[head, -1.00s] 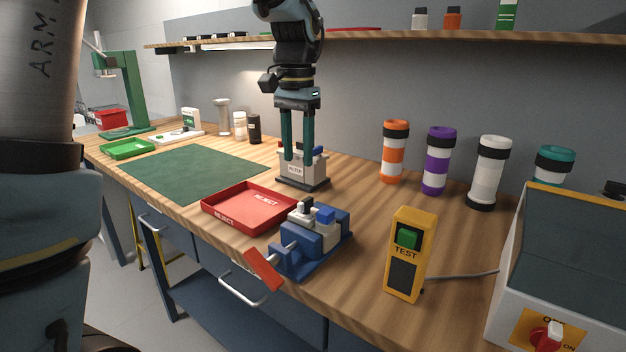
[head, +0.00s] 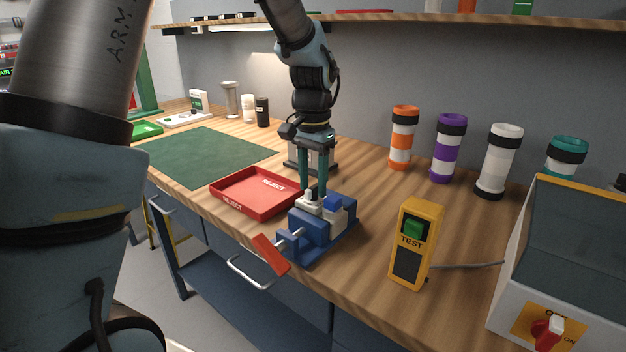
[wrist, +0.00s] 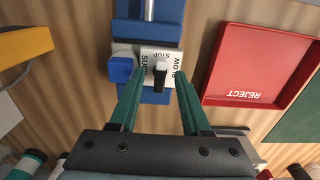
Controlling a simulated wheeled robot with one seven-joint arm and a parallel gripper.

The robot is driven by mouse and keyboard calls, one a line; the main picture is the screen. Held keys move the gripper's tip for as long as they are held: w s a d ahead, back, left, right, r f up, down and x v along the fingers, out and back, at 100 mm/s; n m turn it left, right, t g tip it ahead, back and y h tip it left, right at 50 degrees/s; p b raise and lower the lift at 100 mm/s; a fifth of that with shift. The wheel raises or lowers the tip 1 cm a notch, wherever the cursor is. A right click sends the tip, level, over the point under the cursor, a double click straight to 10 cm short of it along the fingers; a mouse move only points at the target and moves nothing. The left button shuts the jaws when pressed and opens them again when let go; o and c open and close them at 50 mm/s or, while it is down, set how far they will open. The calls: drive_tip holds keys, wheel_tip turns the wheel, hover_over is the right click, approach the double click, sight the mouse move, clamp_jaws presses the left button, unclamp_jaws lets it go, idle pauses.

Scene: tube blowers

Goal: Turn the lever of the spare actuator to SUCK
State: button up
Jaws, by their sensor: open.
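A white block (wrist: 148,52) labelled SUCK, STOP and BLOW is held in a blue vise (head: 322,238), which also shows in the wrist view (wrist: 132,32). I take this block to be the spare actuator. Its small lever (wrist: 160,76), black with a white end, stands near the middle, between SUCK at left and BLOW at right in the wrist view. A blue fitting (wrist: 121,69) sits at the block's SUCK side. My gripper (head: 312,190) is open just above the block. In the wrist view its green fingers (wrist: 156,88) are on either side of the lever, apart from it.
A red REJECT tray (head: 240,207) lies beside the vise. A yellow TEST box (head: 416,245) stands to the right, with a grey machine (head: 545,265) beyond. A grey-white unit (head: 320,160) stands behind my gripper. Several banded tubes (head: 448,150) line the wall.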

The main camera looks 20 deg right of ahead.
clamp_jaws()
idle(0.3)
idle(0.3)
